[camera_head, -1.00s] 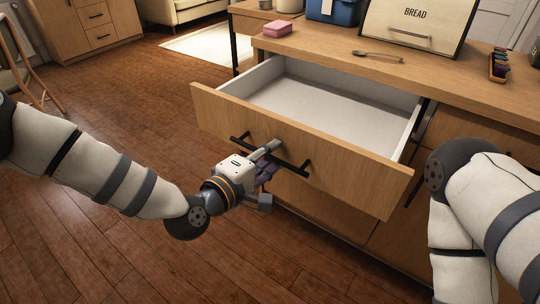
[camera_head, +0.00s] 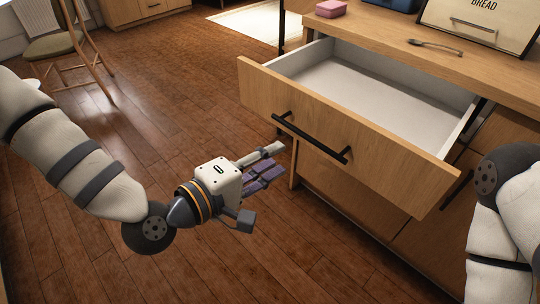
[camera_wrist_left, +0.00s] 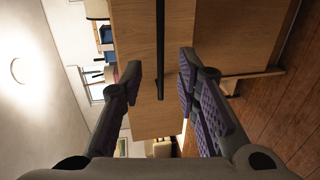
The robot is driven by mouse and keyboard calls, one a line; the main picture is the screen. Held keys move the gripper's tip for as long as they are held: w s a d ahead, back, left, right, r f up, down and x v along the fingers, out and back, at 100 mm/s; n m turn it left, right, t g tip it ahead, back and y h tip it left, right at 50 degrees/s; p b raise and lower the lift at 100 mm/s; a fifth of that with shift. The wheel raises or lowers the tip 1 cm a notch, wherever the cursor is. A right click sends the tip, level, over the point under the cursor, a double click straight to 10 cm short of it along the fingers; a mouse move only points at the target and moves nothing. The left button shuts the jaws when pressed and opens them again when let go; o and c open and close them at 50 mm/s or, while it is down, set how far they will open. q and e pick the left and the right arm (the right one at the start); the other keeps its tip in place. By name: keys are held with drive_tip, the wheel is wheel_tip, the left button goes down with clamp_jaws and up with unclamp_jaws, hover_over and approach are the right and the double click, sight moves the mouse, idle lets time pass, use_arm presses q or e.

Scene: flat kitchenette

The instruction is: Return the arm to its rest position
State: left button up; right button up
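My left gripper (camera_head: 272,162) hangs over the wooden floor, to the left of and in front of the pulled-out drawer (camera_head: 345,135). It is apart from the black bar handle (camera_head: 312,137) on the drawer front. In the left wrist view my left gripper (camera_wrist_left: 160,78) has its two purple-padded fingers spread with nothing held. The handle (camera_wrist_left: 161,50) shows beyond the gap between them. The drawer is open and its visible inside is empty. A part of my right arm (camera_head: 500,215) shows at the right edge; my right gripper is out of view.
On the counter (camera_head: 385,47) are a pink sponge (camera_head: 331,8), a spoon (camera_head: 435,45) and a bread box (camera_head: 480,18). A chair (camera_head: 62,45) stands at the upper left. The floor (camera_head: 150,115) between chair and drawer is clear.

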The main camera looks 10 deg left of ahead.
use_arm(q)
drive_tip(key=s+a+f+m+g+y+p, duration=0.1)
drive_tip(key=s+a+f+m+g+y, duration=0.15)
drive_tip(key=s+f+g, duration=0.45)
drive_tip(key=s+a+f+m+g+y+p, duration=0.1)
drive_tip(key=s+f+m+g, duration=0.15)
drive_tip(key=s+f, duration=0.85)
drive_tip(key=s+a+f+m+g+y, duration=0.1)
drive_tip(key=s+a+m+g+y, duration=0.1)
drive_tip(key=s+a, duration=0.4)
drive_tip(key=s+a+f+m+g+y, duration=0.1)
drive_tip(key=s+a+m+g+y, duration=0.2)
drive_tip(key=s, duration=0.9)
drive_tip(key=a, duration=0.3)
drive_tip(key=shift+s+a+g+y+p, duration=0.2)
drive_tip(key=shift+a+g+y+p, duration=0.05)
drive_tip(key=shift+g+y+p, duration=0.1)
use_arm(e)
drive_tip(key=shift+t, duration=0.7)
drive_tip(key=w+r, duration=0.3)
drive_tip(key=shift+w+r, duration=0.1)
drive_tip(key=shift+r, duration=0.05)
use_arm(q)
drive_tip(key=shift+w, duration=0.1)
